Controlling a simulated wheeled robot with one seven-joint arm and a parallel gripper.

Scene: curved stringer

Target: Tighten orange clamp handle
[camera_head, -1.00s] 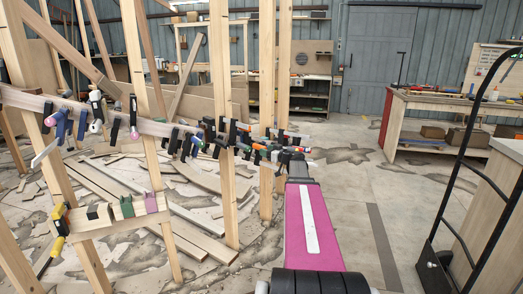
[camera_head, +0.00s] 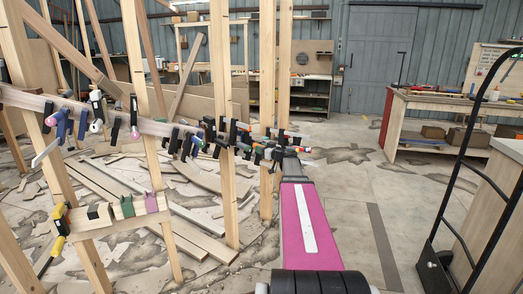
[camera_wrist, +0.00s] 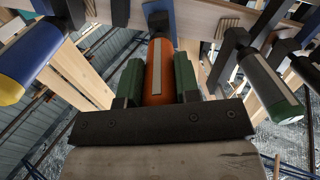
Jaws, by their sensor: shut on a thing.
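The orange clamp handle (camera_wrist: 158,72) is in the middle of the wrist view, pointing toward the camera, with a pale stripe along it. My gripper (camera_wrist: 158,80) is shut on it, with one green-padded finger on each side. In the head view my gripper (camera_head: 287,156) is at the curved wooden stringer's right part, small and partly hidden among dark clamps. The clamp's jaw on the stringer (camera_wrist: 205,12) is mostly hidden behind the handle.
A blue-and-yellow handle (camera_wrist: 32,62) is close on the left and a grey-green handle (camera_wrist: 268,85) close on the right. Upright wooden posts (camera_head: 222,120) stand left of my arm.

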